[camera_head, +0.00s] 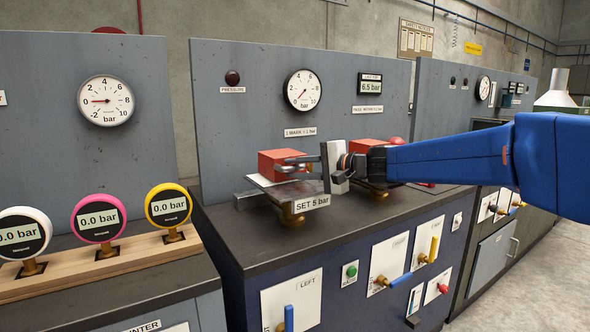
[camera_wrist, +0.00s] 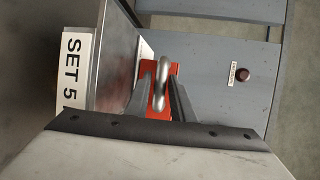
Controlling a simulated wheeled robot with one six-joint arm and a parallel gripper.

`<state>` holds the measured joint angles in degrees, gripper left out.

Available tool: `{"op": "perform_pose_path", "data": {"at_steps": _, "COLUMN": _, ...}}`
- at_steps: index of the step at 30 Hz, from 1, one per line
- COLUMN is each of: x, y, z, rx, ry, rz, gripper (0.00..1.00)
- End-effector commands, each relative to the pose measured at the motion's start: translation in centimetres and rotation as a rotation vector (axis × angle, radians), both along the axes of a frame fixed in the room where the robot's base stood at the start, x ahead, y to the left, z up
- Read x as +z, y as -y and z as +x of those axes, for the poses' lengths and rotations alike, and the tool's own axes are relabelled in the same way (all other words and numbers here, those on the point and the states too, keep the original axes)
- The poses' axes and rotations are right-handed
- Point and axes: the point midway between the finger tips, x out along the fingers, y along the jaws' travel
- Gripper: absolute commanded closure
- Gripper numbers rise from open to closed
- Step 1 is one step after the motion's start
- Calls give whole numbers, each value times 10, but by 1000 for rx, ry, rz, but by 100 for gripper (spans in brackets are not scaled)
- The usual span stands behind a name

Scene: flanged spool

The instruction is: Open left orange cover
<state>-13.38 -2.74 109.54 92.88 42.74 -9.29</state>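The left orange cover (camera_head: 283,161) is a box-like block on a tilted metal plate, behind the "SET 5 bar" label. In the wrist view the orange cover (camera_wrist: 146,69) is partly hidden behind a silver handle (camera_wrist: 160,83). My gripper (camera_head: 296,165) reaches in from the right, at the cover's front right. In the wrist view my gripper (camera_wrist: 160,88) has its two fingers apart, one on each side of the handle. Narrow gaps seem to show between handle and fingers, so it looks open around the handle. Contact at the tips is hard to tell.
A second orange cover (camera_head: 365,146) sits to the right, partly behind my arm. The "SET 5 bar" label (camera_head: 312,203) stands close below my gripper. A grey gauge panel (camera_head: 240,120) rises behind. The dark bench top (camera_head: 240,235) is clear at front left.

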Motion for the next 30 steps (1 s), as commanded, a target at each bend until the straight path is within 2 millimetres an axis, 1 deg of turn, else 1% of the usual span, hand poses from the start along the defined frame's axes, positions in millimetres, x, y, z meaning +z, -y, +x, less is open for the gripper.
{"op": "perform_pose_path", "data": {"at_steps": 3, "x": -1, "y": -3, "z": 2, "rx": 0, "ry": 0, "rz": 0, "gripper": 78}}
{"op": "perform_pose_path", "data": {"at_steps": 10, "x": -1, "y": -3, "z": 2, "rx": 0, "ry": 0, "rz": 0, "gripper": 78}}
{"op": "perform_pose_path", "data": {"at_steps": 11, "x": -1, "y": -3, "z": 2, "rx": 0, "ry": 0, "rz": 0, "gripper": 83}}
{"op": "perform_pose_path", "data": {"at_steps": 12, "x": -1, "y": -3, "z": 2, "rx": 0, "ry": 0, "rz": 0, "gripper": 93}}
{"op": "perform_pose_path", "data": {"at_steps": 13, "x": -1, "y": -3, "z": 2, "rx": 0, "ry": 0, "rz": 0, "gripper": 100}}
{"op": "perform_pose_path", "data": {"at_steps": 23, "x": 1, "y": -3, "z": 2, "rx": 0, "ry": -7, "rz": -5, "gripper": 100}}
{"op": "perform_pose_path", "data": {"at_steps": 30, "x": 11, "y": -5, "z": 5, "rx": 0, "ry": -50, "rz": -36, "gripper": 100}}
